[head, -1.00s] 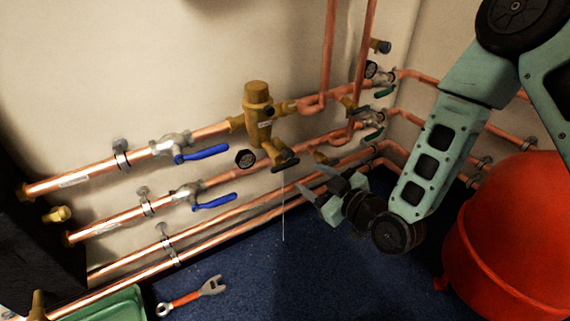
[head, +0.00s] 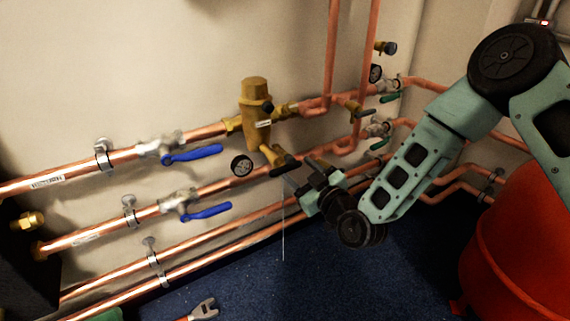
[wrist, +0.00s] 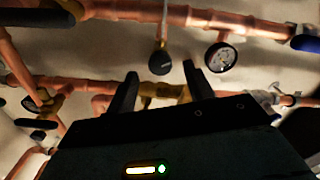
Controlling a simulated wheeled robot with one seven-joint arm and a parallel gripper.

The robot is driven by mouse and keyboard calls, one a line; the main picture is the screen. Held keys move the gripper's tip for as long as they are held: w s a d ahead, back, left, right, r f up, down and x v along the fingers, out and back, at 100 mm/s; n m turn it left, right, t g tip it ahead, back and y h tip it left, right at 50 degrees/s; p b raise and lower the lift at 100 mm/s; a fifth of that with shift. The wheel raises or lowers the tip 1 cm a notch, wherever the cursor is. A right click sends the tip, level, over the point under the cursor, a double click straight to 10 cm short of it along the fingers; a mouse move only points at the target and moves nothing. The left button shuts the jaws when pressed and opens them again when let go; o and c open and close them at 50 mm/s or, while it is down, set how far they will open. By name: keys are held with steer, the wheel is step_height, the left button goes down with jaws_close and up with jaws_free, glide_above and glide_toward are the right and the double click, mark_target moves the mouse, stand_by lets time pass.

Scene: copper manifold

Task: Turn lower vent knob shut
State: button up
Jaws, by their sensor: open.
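A black knob (head: 283,164) sits on a brass fitting on the lower of the two valved copper pipes, below the brass mixing valve (head: 255,118). It looks like the lower vent knob. A thin pale stream (head: 283,230) falls from beside it. In the wrist view the black knob (wrist: 160,62) is ahead, between the lines of the fingers, with the stream (wrist: 165,15) running upward in this inverted view. My gripper (head: 303,175) is open and empty, just right of and slightly below the knob. I see no contact. The fingers also show in the wrist view (wrist: 160,80).
A round gauge (head: 241,165) is close left of the knob. Blue lever valves (head: 192,154) are further left, green-handled valves (head: 390,98) right.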

mark_target(285, 158)
steer(key=b+x, duration=0.2)
steer(key=x, duration=0.4)
steer(key=shift+f, duration=0.15)
steer(key=shift+w+a, duration=0.4)
steer(key=shift+w, duration=0.15)
steer(key=c, duration=1)
